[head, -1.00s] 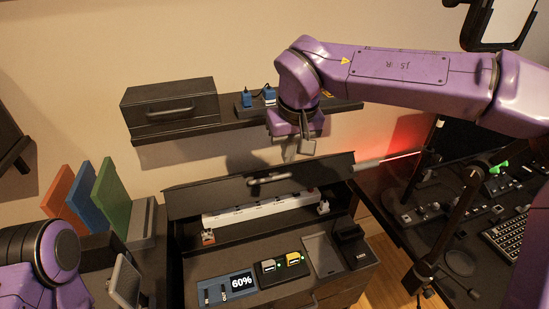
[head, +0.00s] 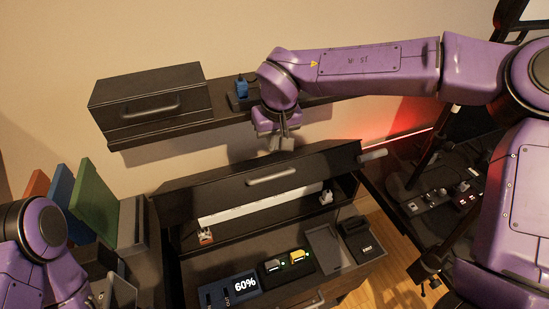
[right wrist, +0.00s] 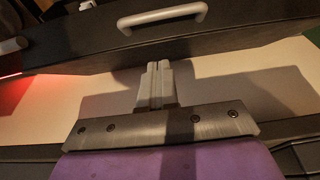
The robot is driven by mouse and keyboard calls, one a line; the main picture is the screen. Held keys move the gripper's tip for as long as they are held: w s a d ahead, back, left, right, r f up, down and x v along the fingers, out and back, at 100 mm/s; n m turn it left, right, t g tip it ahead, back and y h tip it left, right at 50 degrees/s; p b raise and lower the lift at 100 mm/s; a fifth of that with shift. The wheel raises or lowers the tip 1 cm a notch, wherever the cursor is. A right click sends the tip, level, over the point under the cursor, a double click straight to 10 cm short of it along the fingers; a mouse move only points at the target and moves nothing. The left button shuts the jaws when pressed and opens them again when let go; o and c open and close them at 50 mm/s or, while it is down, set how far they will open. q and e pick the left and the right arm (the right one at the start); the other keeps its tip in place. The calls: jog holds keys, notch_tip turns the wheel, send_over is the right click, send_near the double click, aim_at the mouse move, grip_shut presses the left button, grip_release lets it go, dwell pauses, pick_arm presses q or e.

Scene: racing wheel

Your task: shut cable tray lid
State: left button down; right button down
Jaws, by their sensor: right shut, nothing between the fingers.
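The cable tray lid (head: 225,192) is a long black panel with a grey bar handle (head: 271,176). It stands tilted over the back of the open tray (head: 258,229), not flat on it. Below its lower edge a white power strip (head: 258,204) shows. My right gripper (head: 281,143) is shut and empty, just behind the lid's upper edge. In the right wrist view its fingertips (right wrist: 159,66) are at the lid's edge, below the handle; I cannot tell whether they touch. My left arm shows at the lower left; its gripper (head: 118,291) is only partly seen, its jaws unclear.
A black wall shelf with a drawer box (head: 150,102) and a blue plug (head: 242,87) is close behind my right gripper. Books (head: 94,199) stand at left. A panel reading 60% (head: 245,284) lies in front of the tray. A cluttered desk is at right.

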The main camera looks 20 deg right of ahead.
aim_at(275, 162)
jog(key=x, duration=0.3)
jog(key=shift+f, duration=0.35)
jog(key=shift+s+f+p, duration=0.35)
jog(key=shift+s+f, duration=0.45)
jog(key=shift+f, duration=0.05)
jog(key=shift+s+f, duration=0.2)
jog(key=shift+s, duration=0.1)
jog(key=shift+f, duration=0.1)
jog(key=shift+w, duration=0.2)
jog(key=shift+f, duration=0.1)
